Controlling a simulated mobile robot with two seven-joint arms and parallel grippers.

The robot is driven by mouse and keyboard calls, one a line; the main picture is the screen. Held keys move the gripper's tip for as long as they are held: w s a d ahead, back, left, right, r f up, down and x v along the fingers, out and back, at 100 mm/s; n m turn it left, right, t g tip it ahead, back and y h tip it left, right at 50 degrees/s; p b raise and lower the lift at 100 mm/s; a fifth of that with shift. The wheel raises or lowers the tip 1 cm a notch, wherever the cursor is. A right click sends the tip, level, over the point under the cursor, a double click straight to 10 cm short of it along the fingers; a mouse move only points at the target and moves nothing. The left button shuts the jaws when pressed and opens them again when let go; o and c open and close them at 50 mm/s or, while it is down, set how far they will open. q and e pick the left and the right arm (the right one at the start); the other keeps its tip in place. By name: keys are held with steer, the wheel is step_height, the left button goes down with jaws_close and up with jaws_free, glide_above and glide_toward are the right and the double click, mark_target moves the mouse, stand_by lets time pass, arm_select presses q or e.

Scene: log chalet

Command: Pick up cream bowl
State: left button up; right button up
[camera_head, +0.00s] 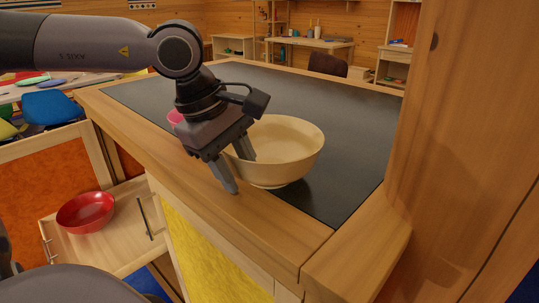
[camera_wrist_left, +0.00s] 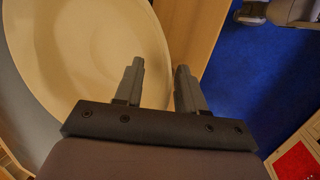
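The cream bowl (camera_head: 285,143) stands upright on the dark top of the counter (camera_head: 345,112), near its front wooden border. My left gripper (camera_head: 238,172) is at the bowl's left near side, pointing down, with its fingers apart. In the left wrist view the bowl (camera_wrist_left: 85,50) fills the upper left. There one finger of the left gripper (camera_wrist_left: 160,68) lies over the bowl and the other over the wooden border, with the bowl's rim between them. Whether a finger touches the bowl cannot be told. My right gripper is not in view.
A pink object (camera_head: 175,116) is partly hidden behind my left gripper. A wooden post (camera_head: 460,130) rises at the right. The counter behind the cream bowl is clear.

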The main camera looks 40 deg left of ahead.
arm_select(q)
jaws_close()
steer(key=shift+r, duration=0.1)
steer(key=shift+w, duration=0.1)
